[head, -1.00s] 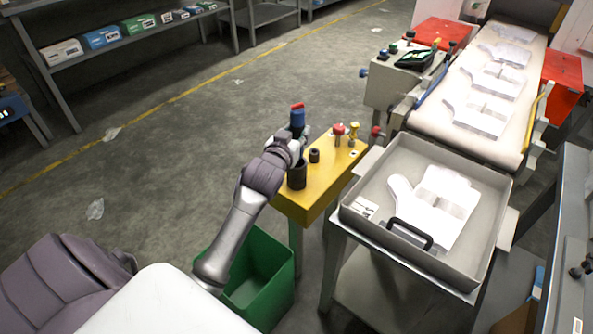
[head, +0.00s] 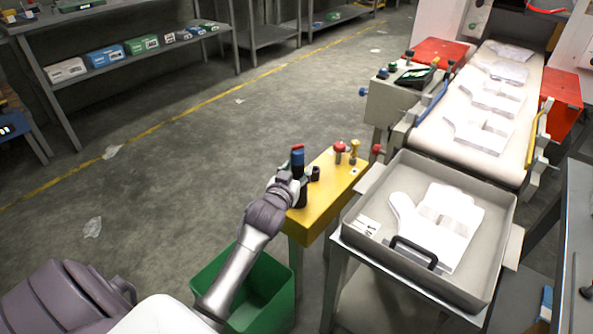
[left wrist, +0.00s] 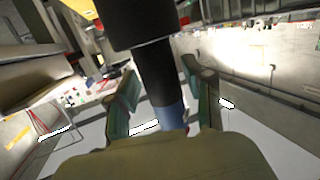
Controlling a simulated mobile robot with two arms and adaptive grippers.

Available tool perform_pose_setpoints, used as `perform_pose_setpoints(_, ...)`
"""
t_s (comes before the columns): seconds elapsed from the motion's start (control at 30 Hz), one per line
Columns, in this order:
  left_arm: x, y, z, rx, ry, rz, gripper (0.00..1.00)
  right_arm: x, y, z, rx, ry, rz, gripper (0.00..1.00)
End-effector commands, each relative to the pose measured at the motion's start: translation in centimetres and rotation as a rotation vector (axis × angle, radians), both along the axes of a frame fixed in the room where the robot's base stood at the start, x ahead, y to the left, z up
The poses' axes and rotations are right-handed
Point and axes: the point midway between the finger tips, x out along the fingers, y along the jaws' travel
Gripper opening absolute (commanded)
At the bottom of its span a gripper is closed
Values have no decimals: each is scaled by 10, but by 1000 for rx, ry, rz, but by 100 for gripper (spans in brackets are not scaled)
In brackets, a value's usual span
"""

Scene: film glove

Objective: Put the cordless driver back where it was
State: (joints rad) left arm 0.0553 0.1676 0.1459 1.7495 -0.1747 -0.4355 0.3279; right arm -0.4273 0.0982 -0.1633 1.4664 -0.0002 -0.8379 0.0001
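The cordless driver (head: 298,157) has a blue body with a red top. It stands upright at the left part of the yellow stand (head: 318,210), at a dark cylindrical holder (head: 301,198). My left gripper (head: 291,180) is at its lower part, partly hiding it. How deep the driver sits in the holder is hidden. My right gripper is not in view.
A small dark cup (head: 315,173) and red and yellow knobbed pieces (head: 354,150) stand on the yellow stand. A grey tray (head: 365,245) with a white glove shape is to the right. A green bin (head: 280,310) stands below. A conveyor (head: 470,150) is behind; floor to the left is open.

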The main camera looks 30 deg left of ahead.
Motion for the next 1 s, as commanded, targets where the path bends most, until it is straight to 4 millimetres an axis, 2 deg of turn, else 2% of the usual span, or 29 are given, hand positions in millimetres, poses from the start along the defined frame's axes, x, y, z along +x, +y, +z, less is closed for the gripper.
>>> perform_pose_setpoints(0.33, 0, 0, 2, 0, 0, 0, 62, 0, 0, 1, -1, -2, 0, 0)
perform_pose_setpoints(0.43, -8, -2, 2, 0, 1, -1, 62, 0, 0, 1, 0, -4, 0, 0)
perform_pose_setpoints(0.57, -29, -8, 6, -1, 2, 0, 62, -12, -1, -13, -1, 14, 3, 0)
perform_pose_setpoints(0.8, -79, -21, 14, -1, 3, 0, 62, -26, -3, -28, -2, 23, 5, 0)
perform_pose_setpoints(1.0, -107, -28, 18, 0, 2, 1, 62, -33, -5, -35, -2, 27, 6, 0)
